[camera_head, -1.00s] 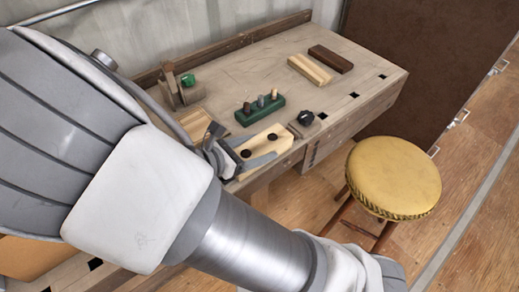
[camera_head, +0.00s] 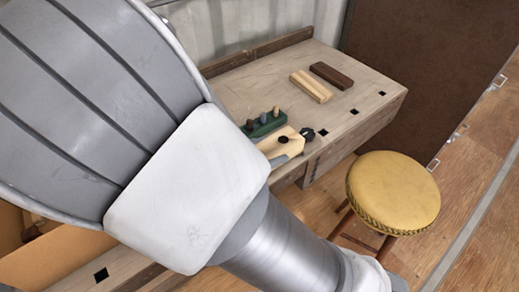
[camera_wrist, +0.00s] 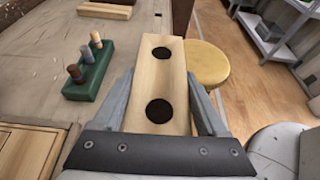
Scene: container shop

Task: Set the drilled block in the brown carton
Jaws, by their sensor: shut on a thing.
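The drilled block is a pale wooden block with two dark round holes (camera_wrist: 161,72). In the wrist view my gripper (camera_wrist: 160,88) is shut on it, one grey finger along each side. The brown carton (camera_head: 65,259) is partly in view at the lower left of the head view, behind my arm. Its inside is mostly hidden.
A yellow stool (camera_head: 393,190) stands in front. A dark brown panel (camera_head: 430,65) stands at the right.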

